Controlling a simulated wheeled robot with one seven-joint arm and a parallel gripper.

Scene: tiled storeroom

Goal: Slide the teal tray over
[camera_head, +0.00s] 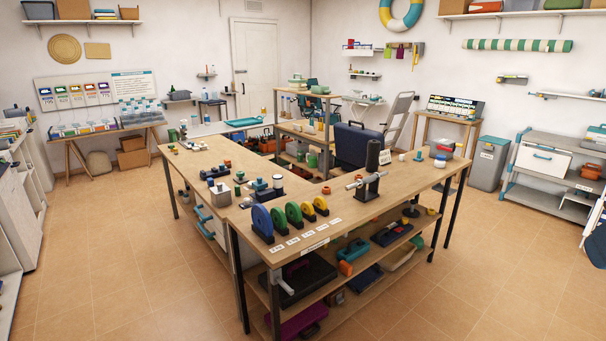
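A teal tray (244,122) lies flat on a pale table (210,128) at the back of the room, left of the centre of the head view. It looks shallow, with a raised rim. It is small in the picture, and I cannot tell whether anything lies in it. My gripper is not in this view, and neither is my arm. Nothing of mine touches the tray here.
A large L-shaped wooden workbench (330,204) with coloured discs, small parts and a dark case (358,145) stands between me and the tray. A shelf unit (290,104) stands right of the tray. Tiled floor (120,250) is open on the left.

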